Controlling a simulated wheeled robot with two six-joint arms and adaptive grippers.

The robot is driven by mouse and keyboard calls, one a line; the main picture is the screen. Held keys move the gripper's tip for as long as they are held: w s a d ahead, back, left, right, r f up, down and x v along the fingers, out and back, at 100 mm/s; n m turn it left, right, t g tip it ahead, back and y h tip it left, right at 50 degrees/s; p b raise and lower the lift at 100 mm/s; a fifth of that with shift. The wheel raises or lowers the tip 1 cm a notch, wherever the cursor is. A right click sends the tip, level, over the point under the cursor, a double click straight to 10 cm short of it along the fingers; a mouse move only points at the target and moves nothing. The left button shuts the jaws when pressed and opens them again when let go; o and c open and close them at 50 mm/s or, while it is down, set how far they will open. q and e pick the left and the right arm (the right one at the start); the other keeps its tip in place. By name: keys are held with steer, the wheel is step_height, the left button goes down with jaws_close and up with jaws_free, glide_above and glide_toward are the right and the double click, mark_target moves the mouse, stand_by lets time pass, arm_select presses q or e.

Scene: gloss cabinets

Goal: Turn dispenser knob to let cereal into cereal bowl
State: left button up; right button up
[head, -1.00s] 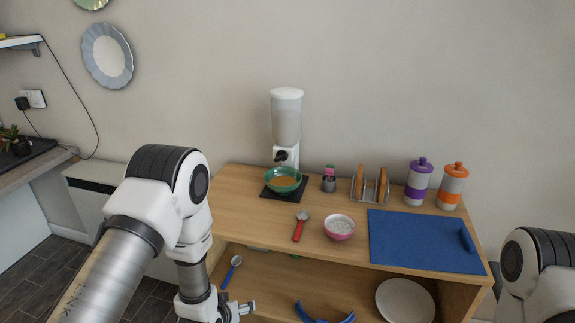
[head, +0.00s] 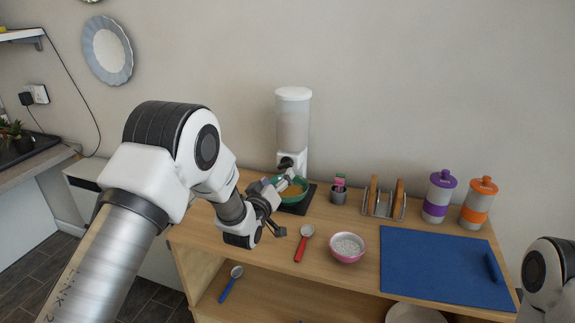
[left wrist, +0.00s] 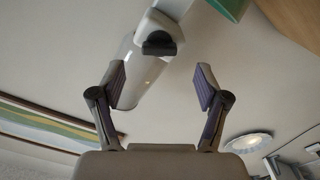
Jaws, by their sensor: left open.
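The cereal dispenser (head: 293,118) stands against the wall, with a clear body, white lid and a dark knob (head: 284,163) low on its front. The green bowl's edge (left wrist: 232,8) shows at the top. My right gripper is out of frame.
On the wooden top (head: 330,215) are a red spoon (head: 304,243), a pink bowl (head: 347,247), a small pot (head: 338,194), a rack (head: 383,203), purple (head: 438,197) and orange (head: 478,203) canisters and a blue mat (head: 435,268). A blue spoon (head: 231,283) lies on the shelf below.

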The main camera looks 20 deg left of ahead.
mark_target(284, 167)
arm_select(q)
steer(key=w, duration=0.6)
steer(key=shift+w+r+p, duration=0.1)
steer(key=shift+w+p, duration=0.15)
steer(key=shift+p, duration=0.05)
steer(key=shift+s+r, duration=0.1)
steer(key=shift+s, duration=0.05)
steer(key=shift+c, duration=0.7)
steer(key=c, duration=1)
